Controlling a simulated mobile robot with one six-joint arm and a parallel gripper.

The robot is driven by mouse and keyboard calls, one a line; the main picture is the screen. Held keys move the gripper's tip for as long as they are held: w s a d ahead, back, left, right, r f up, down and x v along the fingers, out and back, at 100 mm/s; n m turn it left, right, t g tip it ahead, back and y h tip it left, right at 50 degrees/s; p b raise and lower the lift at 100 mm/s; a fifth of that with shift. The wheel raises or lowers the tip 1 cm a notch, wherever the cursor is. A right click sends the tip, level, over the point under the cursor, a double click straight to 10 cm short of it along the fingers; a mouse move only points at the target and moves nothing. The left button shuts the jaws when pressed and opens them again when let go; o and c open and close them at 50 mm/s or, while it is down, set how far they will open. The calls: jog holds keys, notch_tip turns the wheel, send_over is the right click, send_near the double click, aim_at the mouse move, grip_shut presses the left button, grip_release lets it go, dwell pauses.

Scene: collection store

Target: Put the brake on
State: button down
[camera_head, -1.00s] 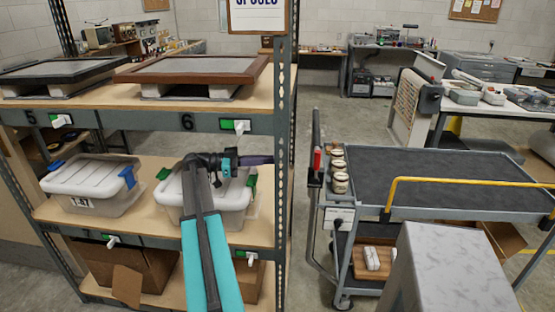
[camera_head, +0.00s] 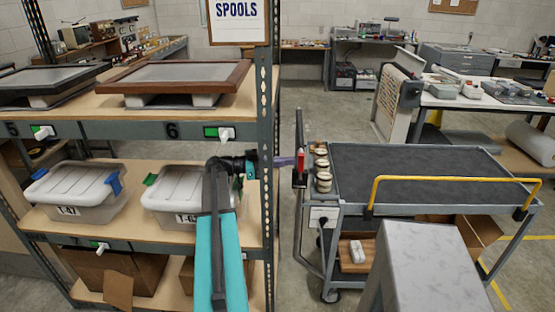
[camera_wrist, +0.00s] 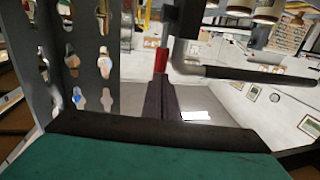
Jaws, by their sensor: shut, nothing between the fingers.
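A grey cart (camera_head: 338,216) with a dark top stands right of the shelving. At its left end is an upright handle bar, with a red-gripped lever (camera_head: 301,162) that I take for the brake. In the wrist view the red grip (camera_wrist: 161,60) is upright, just beyond my fingertips. My gripper (camera_head: 292,161) is shut and empty, pointing right past the shelf post at the lever's height. Its dark fingers also show in the wrist view (camera_wrist: 162,88). I cannot tell whether they touch the lever.
A perforated shelf post (camera_head: 267,120) stands close beside my gripper. The shelves hold framed panels (camera_head: 175,76) and lidded bins (camera_head: 75,190). Several small jars (camera_head: 322,170) sit on the cart's left end. A yellow rail (camera_head: 450,179) crosses its front. Open floor lies behind the cart.

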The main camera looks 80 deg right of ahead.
jog(key=shift+s+d, duration=0.1)
jog(key=shift+s, duration=0.25)
jog(key=shift+s+f+b, duration=0.1)
jog(key=shift+s+b, duration=0.05)
jog(key=shift+b, duration=0.4)
jog(key=shift+s+b, duration=0.25)
jog(key=shift+b, duration=0.4)
jog(key=s+b, duration=0.1)
jog(key=r+b, duration=0.1)
jog(key=b, duration=0.1)
jog(key=shift+s+d+b, duration=0.15)
jog(key=shift+s+b, duration=0.15)
jog(key=shift+s, duration=0.05)
jog(key=w+a+r+b, duration=0.1)
jog(key=w+a+b, duration=0.1)
jog(key=w, duration=0.4)
jog(key=w+a+r+b, duration=0.2)
jog(key=w, duration=0.5)
jog(key=shift+a+r, duration=0.2)
jog(key=shift+r, duration=0.05)
